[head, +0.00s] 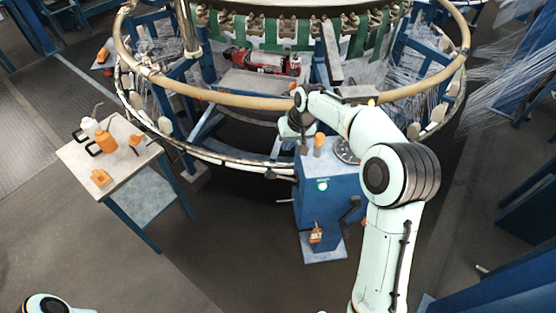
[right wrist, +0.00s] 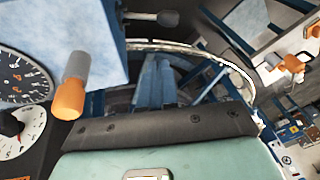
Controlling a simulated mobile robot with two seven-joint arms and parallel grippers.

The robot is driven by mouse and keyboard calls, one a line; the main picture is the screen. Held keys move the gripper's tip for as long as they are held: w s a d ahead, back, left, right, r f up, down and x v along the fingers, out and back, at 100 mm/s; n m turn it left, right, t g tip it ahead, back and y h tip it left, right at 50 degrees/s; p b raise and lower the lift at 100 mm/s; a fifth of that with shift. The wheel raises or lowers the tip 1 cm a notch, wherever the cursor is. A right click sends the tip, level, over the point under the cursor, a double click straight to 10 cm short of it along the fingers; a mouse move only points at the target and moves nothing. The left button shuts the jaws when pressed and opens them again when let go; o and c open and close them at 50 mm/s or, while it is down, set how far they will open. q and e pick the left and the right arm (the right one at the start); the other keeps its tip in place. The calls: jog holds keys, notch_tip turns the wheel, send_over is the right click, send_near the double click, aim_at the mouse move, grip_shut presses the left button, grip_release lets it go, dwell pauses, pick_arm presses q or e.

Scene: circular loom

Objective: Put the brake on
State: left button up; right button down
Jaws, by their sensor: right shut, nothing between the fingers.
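A blue control cabinet (head: 327,203) stands at the front of the round loom. On its top are an upright orange-capped handle (head: 319,141) and a round dial (head: 346,150). A dark crank-like lever (head: 350,210) is on its right side. No label shows which part is the brake. My right gripper (head: 293,133) is shut and empty, beside the cabinet's top left edge, apart from the orange handle as far as I can tell. The right wrist view shows the orange handle (right wrist: 71,92), gauges (right wrist: 20,78) and a dark knobbed rod (right wrist: 158,17). My left gripper is out of view.
The loom's tan ring (head: 240,101) and lower rail (head: 215,158) curve close behind my right arm. A side table (head: 125,165) at left holds bottles and orange items. An orange-tagged item (head: 316,234) sits low on the cabinet's front. The floor in front is clear.

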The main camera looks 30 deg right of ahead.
send_over(275, 173)
jog(key=d, duration=0.2)
notch_tip(275, 173, down, 9)
jog(key=shift+f, duration=0.15)
jog(key=f, duration=0.1)
jog(key=a+f, duration=0.1)
jog(key=shift+a+f, duration=0.3)
jog(key=shift+f, duration=0.1)
jog(key=shift+a+f, duration=0.2)
jog(key=shift+f, duration=0.15)
